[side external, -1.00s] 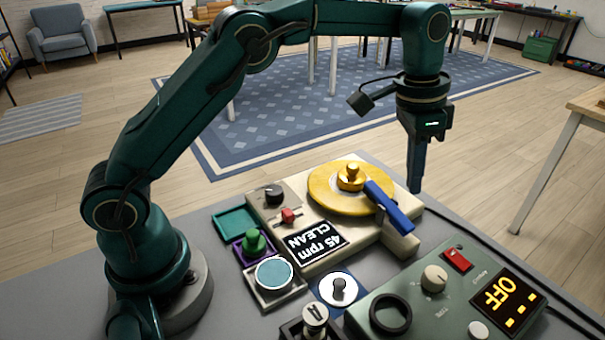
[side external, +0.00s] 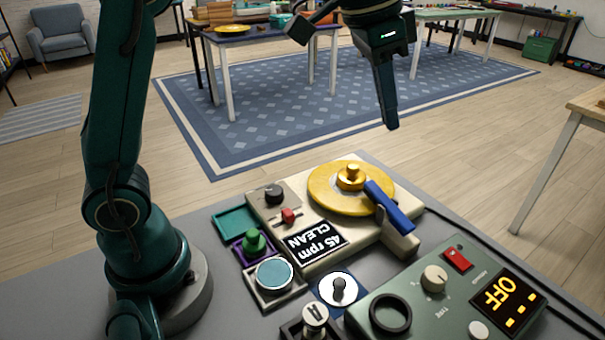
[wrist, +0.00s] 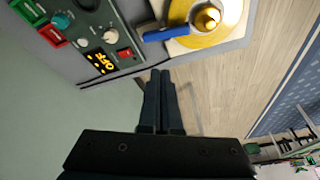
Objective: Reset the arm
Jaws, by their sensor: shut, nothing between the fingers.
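My gripper (side external: 391,124) is in the air above and beyond the turntable, shut and empty, with its fingers pointing down. In the wrist view my gripper (wrist: 161,75) shows its two fingers pressed together, with nothing between them. The turntable box (side external: 322,262) lies on the grey bench below, with a yellow disc (side external: 325,200) and a blue arm piece (side external: 389,206) on it. My gripper touches none of these.
A green control box (side external: 400,285) with a display reading OFF (side external: 500,294) stands at the front right. The air around my gripper is clear.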

